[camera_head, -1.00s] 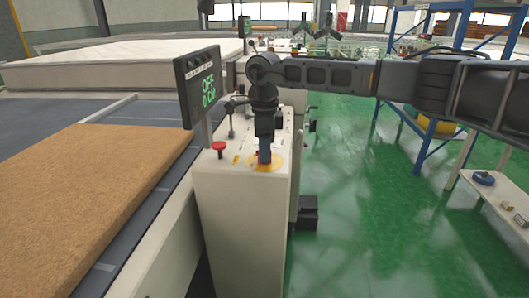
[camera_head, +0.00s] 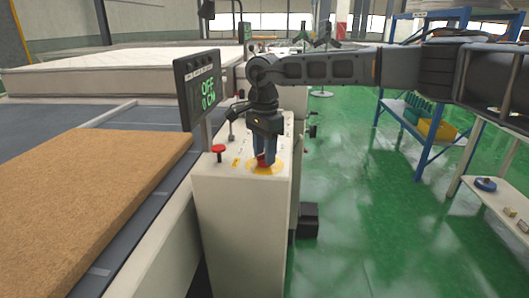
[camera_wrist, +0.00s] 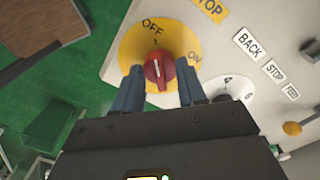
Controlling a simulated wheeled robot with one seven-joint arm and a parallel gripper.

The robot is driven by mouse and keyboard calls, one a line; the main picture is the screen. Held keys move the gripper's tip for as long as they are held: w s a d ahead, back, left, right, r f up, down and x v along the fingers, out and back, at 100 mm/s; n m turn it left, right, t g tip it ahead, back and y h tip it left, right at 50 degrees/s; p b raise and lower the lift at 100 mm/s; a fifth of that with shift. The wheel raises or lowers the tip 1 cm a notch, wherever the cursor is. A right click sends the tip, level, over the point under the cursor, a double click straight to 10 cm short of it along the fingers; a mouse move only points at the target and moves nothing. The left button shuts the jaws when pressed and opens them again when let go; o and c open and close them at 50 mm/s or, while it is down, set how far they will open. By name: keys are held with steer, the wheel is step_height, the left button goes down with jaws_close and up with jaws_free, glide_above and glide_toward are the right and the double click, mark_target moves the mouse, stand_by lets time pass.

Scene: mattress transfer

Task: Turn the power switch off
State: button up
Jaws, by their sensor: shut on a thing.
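The power switch is a red rotary knob (camera_wrist: 160,70) on a round yellow plate (camera_wrist: 127,47) marked OFF and ON. In the wrist view the knob's white line points up toward the OFF mark. In the head view the knob (camera_head: 261,160) sits on top of the pale control cabinet (camera_head: 240,220). My gripper (camera_head: 265,158) points down over it. Its two blue-grey fingers stand on either side of the knob, shut on it. A display (camera_head: 198,88) behind reads OFF in green; its lower line is hard to read.
A red mushroom button (camera_head: 219,149) stands left of the knob. Labels and another dial (camera_wrist: 232,90) lie beside the plate. A brown mat (camera_head: 90,200) lies on the conveyor at left. A blue shelf (camera_head: 425,150) stands at right; green floor is clear between.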

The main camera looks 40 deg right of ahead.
steer(key=shift+r, duration=0.1)
stand_by(0.3)
steer(key=o, duration=1.1)
steer(key=shift+c, duration=0.2)
step_height(320, 180, up, 8)
steer(key=shift+f, duration=0.15)
steer(key=shift+a, duration=0.1)
